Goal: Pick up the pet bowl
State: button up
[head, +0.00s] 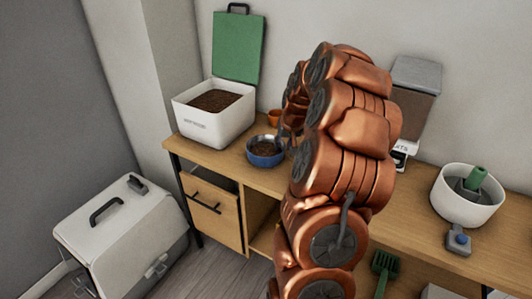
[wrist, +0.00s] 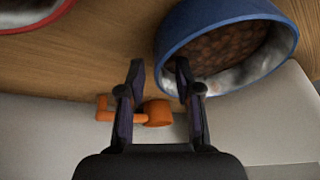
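The pet bowl (head: 265,160) is blue outside with a pale metallic inside, holds brown kibble, and stands on the wooden cabinet top. In the wrist view the bowl (wrist: 193,20) fills the upper right, its near rim beside my right fingertip. My gripper (wrist: 160,68) is open, with a gap between its two dark fingers and nothing held. The right finger overlaps the bowl's rim in the picture; I cannot tell whether it touches or is inside. In the head view my copper arm hides most of the gripper, just right of the bowl.
An orange scoop (wrist: 157,113) lies beyond the fingers, close to the bowl. A red-rimmed dish (wrist: 40,20) is at upper left. A white food bin (head: 214,128) with raised green lid stands behind the bowl. A white pot (head: 467,205) is far right. A pet carrier (head: 120,235) stands on the floor.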

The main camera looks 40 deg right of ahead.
jog(key=shift+w+f, duration=0.15)
jog(key=shift+f, duration=0.3)
jog(key=shift+c, duration=0.4)
grip_shut()
